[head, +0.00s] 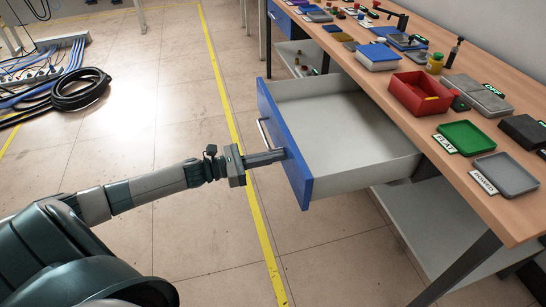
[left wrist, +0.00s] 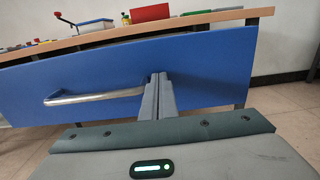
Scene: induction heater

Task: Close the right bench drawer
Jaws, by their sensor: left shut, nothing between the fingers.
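The right bench drawer (head: 350,132) stands pulled far out from under the bench, and its grey inside looks empty. Its blue front (head: 286,150) faces my left arm, and the front fills much of the left wrist view (left wrist: 205,65). A metal handle (left wrist: 95,96) runs across the front, left of my fingers in the left wrist view. My left gripper (head: 282,154) is shut and empty, with its fingertips at the blue front beside the handle. It also shows in the left wrist view (left wrist: 158,80). I cannot tell if the tips touch. My right gripper is out of view.
The wooden bench top (head: 420,95) holds a red bin (head: 419,93), a green tray (head: 466,138), a grey tray (head: 507,174) and several tools. A lower shelf (head: 435,225) lies below. Cables (head: 75,92) lie on the floor at far left. The floor before the drawer is clear.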

